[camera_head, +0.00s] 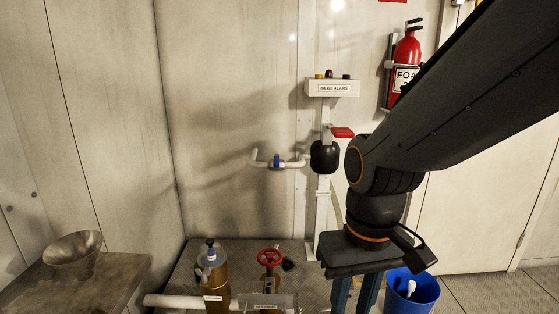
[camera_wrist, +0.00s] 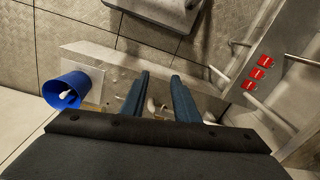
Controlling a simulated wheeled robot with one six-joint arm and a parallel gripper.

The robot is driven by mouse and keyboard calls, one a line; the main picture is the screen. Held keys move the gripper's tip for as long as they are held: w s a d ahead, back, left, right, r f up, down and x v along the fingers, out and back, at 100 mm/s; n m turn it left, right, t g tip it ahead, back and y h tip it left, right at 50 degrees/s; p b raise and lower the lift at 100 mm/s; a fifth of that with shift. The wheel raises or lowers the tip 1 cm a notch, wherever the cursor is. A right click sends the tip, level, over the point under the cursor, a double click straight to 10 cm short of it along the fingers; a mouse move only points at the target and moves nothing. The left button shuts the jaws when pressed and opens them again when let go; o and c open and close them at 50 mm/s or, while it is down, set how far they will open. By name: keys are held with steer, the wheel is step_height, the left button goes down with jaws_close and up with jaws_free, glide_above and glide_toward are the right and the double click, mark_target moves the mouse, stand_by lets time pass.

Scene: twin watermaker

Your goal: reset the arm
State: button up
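My arm (camera_head: 460,100) reaches in from the upper right of the head view and bends downward at the wrist. My gripper (camera_head: 354,298) points down at the bottom of the head view, left of the blue bucket. Its two blue fingers stand apart with a gap between them. In the wrist view my gripper (camera_wrist: 161,78) also shows parted fingers, with nothing held between them. The lower ends of the fingers are cut off by the bottom edge of the head view.
A blue bucket (camera_head: 424,296) stands on the floor right of the gripper. A red handwheel (camera_head: 270,257) and a brass canister (camera_head: 213,290) stand left of it. A bilge alarm box (camera_head: 333,88) and a fire extinguisher (camera_head: 407,50) are behind. A metal funnel (camera_head: 73,254) sits far left.

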steer(key=d+r+m+p, duration=0.2)
steer(key=d+r+p, duration=0.5)
steer(key=p, duration=0.7)
steer(key=shift+s+d+r+h, duration=0.25)
steer(key=shift+d+r+h, duration=0.1)
steer(key=shift+r, duration=0.15)
